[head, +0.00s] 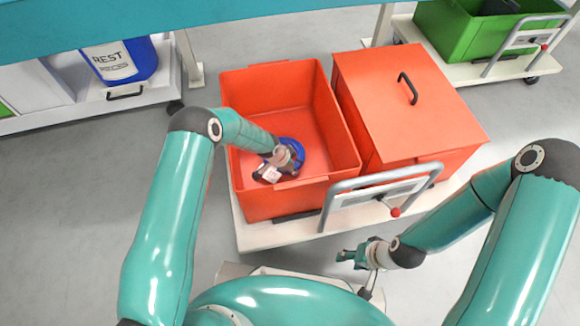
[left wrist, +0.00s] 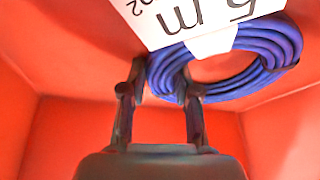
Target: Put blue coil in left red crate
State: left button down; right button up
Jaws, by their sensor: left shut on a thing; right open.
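The blue coil (left wrist: 265,55) carries a white label (left wrist: 195,22) with black print. In the head view the coil (head: 292,147) is inside the open left red crate (head: 240,108), partly hidden by my left gripper (head: 272,172). In the left wrist view my left gripper (left wrist: 162,92) is shut on the near edge of the coil, with red crate walls around it. I cannot tell whether the coil touches the crate floor. My right gripper (head: 350,256) is open and empty, low in front of the cart.
A lidded red crate (head: 440,105) stands right of the open one, on the same white cart (head: 270,236) with a grey handle (head: 380,188). A green crate (head: 450,32) is at the back right. A blue container (head: 140,60) is at the back left. A teal beam (head: 200,14) crosses the top.

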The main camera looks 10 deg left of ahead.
pick_arm(q)
jog(key=shift+f, duration=0.4)
jog(key=c, duration=1.1)
grip_release()
jog(key=shift+s, duration=0.1)
jog(key=shift+c, duration=0.2)
jog(key=shift+o, duration=1.3)
jog(key=shift+f, duration=0.15)
jog(key=shift+o, duration=0.2)
jog(key=shift+s+f, duration=0.1)
jog(key=shift+s, duration=0.05)
jog(key=shift+r, duration=0.35)
jog(key=p+v, duration=0.1)
jog(key=v, duration=0.1)
jog(key=p+v, duration=0.1)
jog(key=v, duration=0.2)
jog(key=p+v, duration=0.1)
jog(key=v, duration=0.1)
jog(key=shift+w+r, duration=0.3)
jog(key=shift+s+a+r, duration=0.1)
jog(key=shift+s+r, duration=0.05)
jog(key=shift+r, duration=0.15)
